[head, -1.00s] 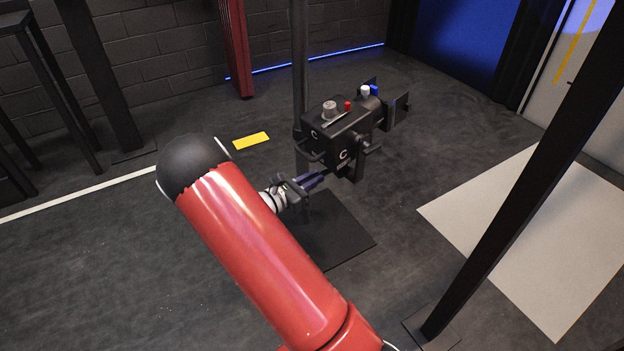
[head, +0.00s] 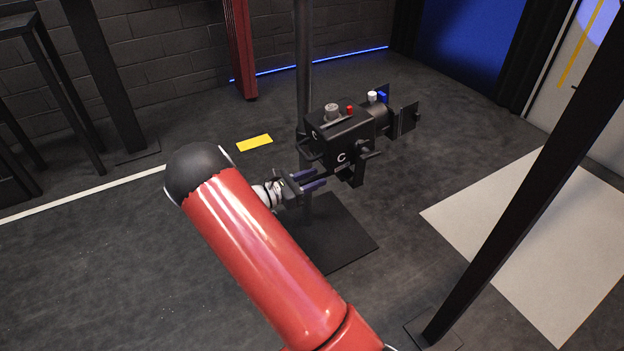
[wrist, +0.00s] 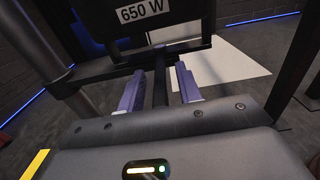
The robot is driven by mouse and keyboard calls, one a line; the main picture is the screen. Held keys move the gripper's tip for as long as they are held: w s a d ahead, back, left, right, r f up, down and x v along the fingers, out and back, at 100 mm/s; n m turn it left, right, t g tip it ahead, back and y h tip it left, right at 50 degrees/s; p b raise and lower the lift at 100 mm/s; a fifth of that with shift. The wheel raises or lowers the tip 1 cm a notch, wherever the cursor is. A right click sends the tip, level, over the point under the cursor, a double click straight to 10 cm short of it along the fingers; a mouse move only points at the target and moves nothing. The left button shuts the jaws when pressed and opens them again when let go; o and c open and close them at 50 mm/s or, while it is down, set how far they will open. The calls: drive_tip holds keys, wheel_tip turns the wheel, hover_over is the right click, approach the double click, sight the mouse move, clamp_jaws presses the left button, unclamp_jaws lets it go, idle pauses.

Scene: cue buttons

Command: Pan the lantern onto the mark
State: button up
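The lantern (head: 345,138) is a black box with a white C, knobs on top and flaps at its right end. It hangs on an upright pole. Its back, lettered 650 W, shows in the wrist view (wrist: 145,14). A yellow strip (head: 578,45) runs down the pale panel at upper right, with a bluish light patch (head: 603,18) to its right at the top. I cannot tell for sure which is the mark. My gripper (head: 312,180) is behind the lantern's lower back, its purple fingers apart. In the wrist view, a thin black bar (wrist: 160,90) stands between the fingers, with gaps on both sides.
A dark upright post (head: 530,180) stands at the right, beside a pale floor panel (head: 530,235). A yellow patch (head: 254,142) lies on the floor at left. The pole's dark base plate (head: 335,240) is under the lantern. Open floor lies to the left.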

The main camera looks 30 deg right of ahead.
drive_tip(key=a, duration=0.7)
drive_tip(key=shift+s+a, duration=0.15)
drive_tip(key=shift+a, duration=0.25)
